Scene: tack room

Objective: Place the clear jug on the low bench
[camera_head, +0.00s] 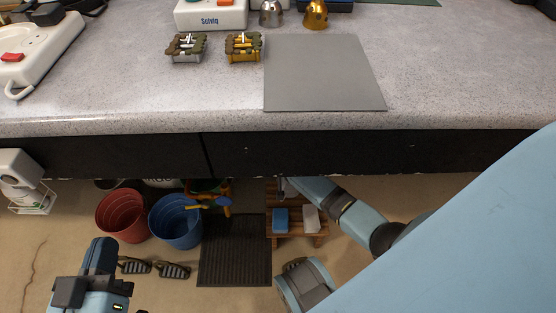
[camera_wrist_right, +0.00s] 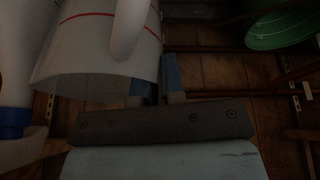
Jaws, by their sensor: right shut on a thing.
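The clear jug (camera_wrist_right: 92,55) fills the upper left of the right wrist view, translucent with red lines and a pale handle (camera_wrist_right: 127,28). My right gripper (camera_wrist_right: 162,78) is shut on it; the exact contact is partly hidden. In the head view my right arm reaches under the counter, and its gripper and the jug are mostly hidden there. The low wooden bench (camera_head: 297,241) stands on the floor below the counter edge, holding a blue item (camera_head: 280,220) and a pale item (camera_head: 311,219). My left gripper (camera_head: 95,280) is low at the left; its jaw opening is unclear.
A red bucket (camera_head: 122,216), a blue bucket (camera_head: 175,222) and a dark mat (camera_head: 234,252) are left of the bench. The counter (camera_head: 440,90) overhangs its back. In the wrist view, a white bottle with a blue part (camera_wrist_right: 14,118) and a green round object (camera_wrist_right: 281,25) flank the jug.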

